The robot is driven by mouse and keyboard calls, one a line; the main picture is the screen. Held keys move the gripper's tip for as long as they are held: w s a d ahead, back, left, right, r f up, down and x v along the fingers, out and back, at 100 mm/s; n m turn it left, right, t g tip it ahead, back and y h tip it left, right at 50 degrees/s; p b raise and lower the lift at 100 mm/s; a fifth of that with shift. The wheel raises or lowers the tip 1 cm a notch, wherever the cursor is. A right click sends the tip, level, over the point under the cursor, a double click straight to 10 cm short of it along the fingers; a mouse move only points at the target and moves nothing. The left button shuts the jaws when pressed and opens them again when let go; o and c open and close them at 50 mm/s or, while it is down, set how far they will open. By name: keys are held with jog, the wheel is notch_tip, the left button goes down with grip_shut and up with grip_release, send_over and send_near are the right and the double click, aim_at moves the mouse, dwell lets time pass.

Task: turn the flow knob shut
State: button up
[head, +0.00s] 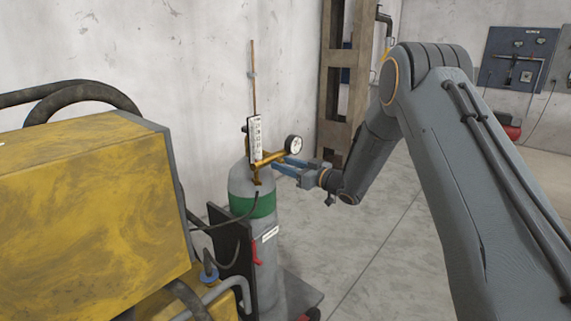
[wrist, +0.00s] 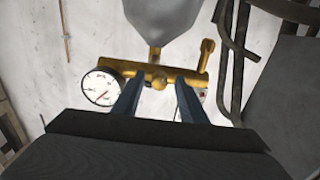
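The brass regulator (head: 268,159) sits on top of a grey gas cylinder with a green band (head: 252,205). It also shows in the wrist view (wrist: 130,66), with a round white gauge (wrist: 101,88) at its left end. A small round brass knob (wrist: 159,82), which looks like the flow knob, shows in the middle of the regulator. My gripper (wrist: 158,84) is open, one blue finger on each side of the knob, with a visible gap to both. In the head view my gripper (head: 283,165) reaches the regulator from the right; the knob cannot be made out there.
A white flow scale (head: 255,138) and a thin copper rod (head: 252,70) rise above the regulator. A yellow machine (head: 95,205) with black hoses stands at the left. A wooden post (head: 335,85) stands behind.

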jog(key=shift+c, duration=0.3)
grip_shut()
jog(key=shift+f+n+b, duration=0.1)
jog(key=shift+n+b, duration=0.2)
